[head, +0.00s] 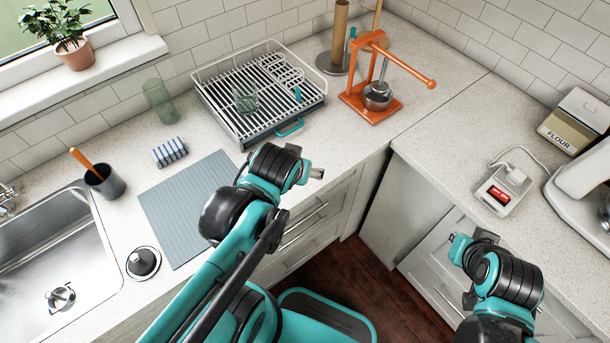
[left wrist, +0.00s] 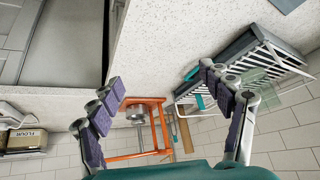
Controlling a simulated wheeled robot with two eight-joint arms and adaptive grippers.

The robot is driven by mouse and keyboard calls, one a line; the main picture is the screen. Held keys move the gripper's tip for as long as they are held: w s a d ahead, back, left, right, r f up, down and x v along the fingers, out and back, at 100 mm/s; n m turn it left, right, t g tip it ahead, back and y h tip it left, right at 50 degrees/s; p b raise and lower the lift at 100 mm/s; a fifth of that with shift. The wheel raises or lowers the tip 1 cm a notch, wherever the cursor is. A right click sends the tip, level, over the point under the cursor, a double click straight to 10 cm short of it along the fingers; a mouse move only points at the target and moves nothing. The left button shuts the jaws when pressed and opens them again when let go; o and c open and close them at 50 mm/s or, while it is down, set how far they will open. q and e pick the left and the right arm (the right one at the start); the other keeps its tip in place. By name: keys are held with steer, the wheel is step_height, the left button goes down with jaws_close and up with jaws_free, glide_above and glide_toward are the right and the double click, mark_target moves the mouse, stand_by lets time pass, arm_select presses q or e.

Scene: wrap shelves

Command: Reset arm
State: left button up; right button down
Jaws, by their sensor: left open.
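My left gripper (head: 316,173) is at the end of the teal and black arm in the head view, over the counter's front edge near the inner corner. In the left wrist view its two padded fingers (left wrist: 165,105) are spread wide with nothing between them. My right gripper (head: 458,246) is at the lower right of the head view, in front of the right-hand cabinets. It is small and mostly turned away, so its finger state is unclear. No object is seen in either gripper.
A dish rack (head: 262,95) and an orange press (head: 374,85) stand behind the left gripper. A grey mat (head: 185,205), sink (head: 50,260) and dark cup (head: 104,181) lie left. A white device (head: 503,190) and flour box (head: 574,125) are right. Counter between is clear.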

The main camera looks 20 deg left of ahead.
arm_select(q)
steer(key=shift+s+d+m+h, duration=0.45)
steer(key=shift+s+d, duration=0.1)
steer(key=shift+d, duration=0.25)
steer(key=shift+s+d+m+h, duration=0.35)
steer(key=shift+s+d+m, duration=0.15)
steer(key=shift+d, duration=0.3)
